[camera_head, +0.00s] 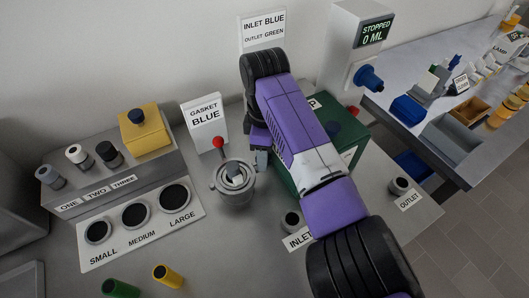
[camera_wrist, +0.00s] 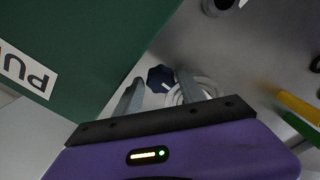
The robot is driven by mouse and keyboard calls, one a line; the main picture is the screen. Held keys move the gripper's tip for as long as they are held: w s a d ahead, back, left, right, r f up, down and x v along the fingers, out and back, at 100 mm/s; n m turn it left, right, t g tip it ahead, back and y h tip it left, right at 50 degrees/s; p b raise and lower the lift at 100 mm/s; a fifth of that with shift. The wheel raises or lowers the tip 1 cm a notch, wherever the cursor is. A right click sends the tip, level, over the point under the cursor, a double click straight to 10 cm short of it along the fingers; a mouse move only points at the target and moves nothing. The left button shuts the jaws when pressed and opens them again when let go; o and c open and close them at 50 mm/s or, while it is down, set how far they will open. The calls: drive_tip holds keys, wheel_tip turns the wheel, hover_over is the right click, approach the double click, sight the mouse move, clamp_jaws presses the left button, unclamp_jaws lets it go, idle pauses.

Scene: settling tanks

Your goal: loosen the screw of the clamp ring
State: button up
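A dark blue knob with a white mark (camera_wrist: 160,74), apparently the screw, sits beside the rim. My gripper (camera_head: 262,158) is just right of the ring in the head view. In the wrist view my gripper (camera_wrist: 161,80) is open, with the knob between the fingertips; contact cannot be told. The knob is hidden in the head view.
The green pump box (camera_wrist: 75,50) stands close to my gripper. A red-ball lever (camera_head: 218,143) rises beside the ring. The inlet pipe (camera_head: 291,220) stands in front. A gasket rack (camera_head: 140,218) is left.

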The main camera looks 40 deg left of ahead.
wheel_tip(320, 180, up, 8)
drive_tip(key=shift+f+b, duration=0.1)
drive_tip(key=shift+b, duration=0.55)
idle(0.5)
